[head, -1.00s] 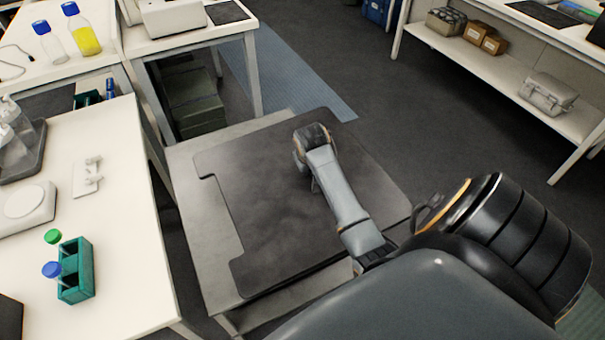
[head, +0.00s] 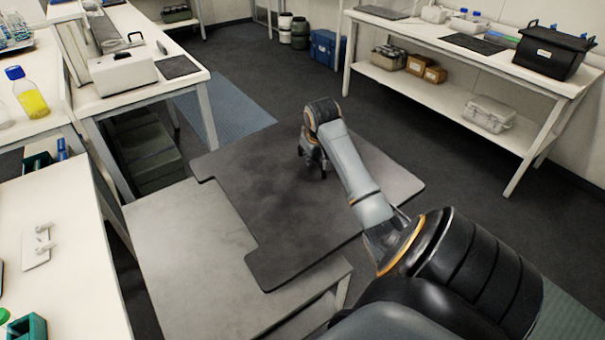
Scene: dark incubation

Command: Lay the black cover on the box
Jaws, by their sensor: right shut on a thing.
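The black cover (head: 270,215) is a wide, flat, dark sheet with a notched left edge. It is level over the grey table (head: 185,240) and reaches well past that table's right side. My right gripper (head: 313,168) is on top of the cover, shut on it near its middle; the fingertips and the grip point are small and partly hidden. A black box (head: 548,58) with handles and a small white label stands at the right end of the far bench, apart from the cover. I cannot tell whether its top is open. My left gripper is out of view.
The far white bench (head: 440,45) has a lower shelf with brown boxes (head: 425,70) and a grey case (head: 490,113). Open dark floor (head: 455,160) lies between the cover and that bench. White benches with labware line the left.

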